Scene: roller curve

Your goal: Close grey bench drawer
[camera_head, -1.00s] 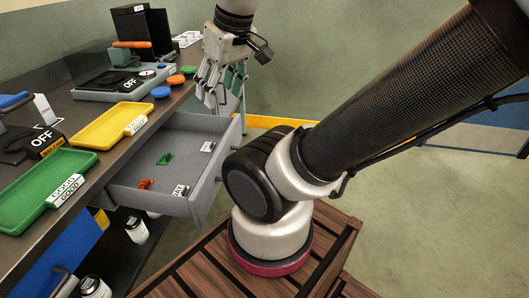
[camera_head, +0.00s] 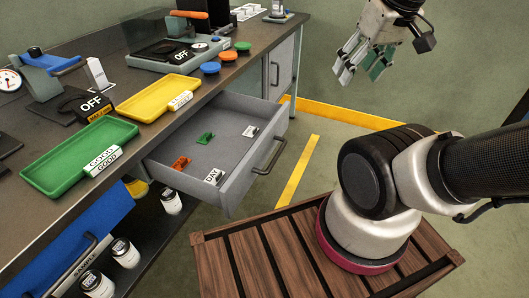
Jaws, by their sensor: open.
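The grey bench drawer (camera_head: 233,188) is pulled out from under the dark bench top. Its dark bar handle (camera_head: 270,154) is on the front panel, facing right. Inside lie a green piece (camera_head: 205,138), an orange piece (camera_head: 181,163), a small label block (camera_head: 250,131) and a block marked DAY (camera_head: 213,177). My gripper (camera_head: 358,70) is open and empty, up and to the right of the drawer, apart from it. Its fingers point down and to the left.
The bench top (camera_head: 228,80) holds a green tray (camera_head: 78,158), a yellow tray (camera_head: 160,97) and several coloured buttons. A blue drawer (camera_head: 90,225) is below at the left, with white bottles near it. Open floor lies right of the grey drawer. A wooden slatted platform (camera_head: 222,258) is under my arm.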

